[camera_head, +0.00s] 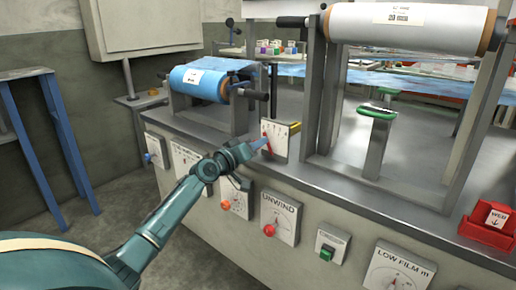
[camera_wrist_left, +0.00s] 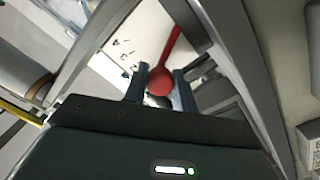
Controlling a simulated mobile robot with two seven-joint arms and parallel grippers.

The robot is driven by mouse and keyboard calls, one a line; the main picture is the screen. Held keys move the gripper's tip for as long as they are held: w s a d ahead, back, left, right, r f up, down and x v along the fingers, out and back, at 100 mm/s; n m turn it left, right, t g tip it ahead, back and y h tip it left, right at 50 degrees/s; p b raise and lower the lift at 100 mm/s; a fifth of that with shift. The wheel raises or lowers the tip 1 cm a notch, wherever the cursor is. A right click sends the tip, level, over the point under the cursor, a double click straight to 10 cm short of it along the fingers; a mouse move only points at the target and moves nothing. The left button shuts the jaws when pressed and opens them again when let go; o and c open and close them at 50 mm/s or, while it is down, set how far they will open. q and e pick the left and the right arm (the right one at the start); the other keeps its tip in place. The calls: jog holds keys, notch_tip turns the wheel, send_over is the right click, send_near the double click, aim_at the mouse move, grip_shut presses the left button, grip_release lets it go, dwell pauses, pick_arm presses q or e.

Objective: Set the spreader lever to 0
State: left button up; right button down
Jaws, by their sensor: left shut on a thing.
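The red spreader lever (camera_head: 266,139) is on a white upright plate (camera_head: 280,137) with small dark marks along its top, too small to read. In the left wrist view the red lever (camera_wrist_left: 168,55) has a round hub low on it and its thin arm tilts up and right across the white plate (camera_wrist_left: 145,35). My left gripper (camera_head: 260,145) is at the plate's left side, shut on the lever. In the left wrist view its two fingers (camera_wrist_left: 160,86) stand on either side of the hub. My right gripper is not in view.
A blue film roll (camera_head: 195,82) lies left behind the plate; a large white roll (camera_head: 405,27) hangs in a frame at right. Below, the front panel carries dials, including a red UNWIND knob (camera_head: 269,230) and a green button (camera_head: 327,252). A red box (camera_head: 490,222) sits at the right edge.

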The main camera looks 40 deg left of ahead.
pick_arm(q)
jog(key=shift+a+f+n, duration=0.1)
jog(key=shift+a+n, duration=0.05)
jog(key=shift+n, duration=0.35)
jog(key=o, duration=1)
jog(key=shift+s+a+f+p, duration=0.15)
jog(key=shift+s+a, duration=0.1)
jog(key=shift+s, duration=1.95)
jog(key=shift+s+a+r+p, duration=0.1)
jog(key=shift+s+a+p, duration=0.1)
jog(key=shift+s, duration=1.95)
jog(key=shift+s+a+f+p, duration=0.1)
jog(key=shift+s+a, duration=0.15)
jog(key=shift+s, duration=1.95)
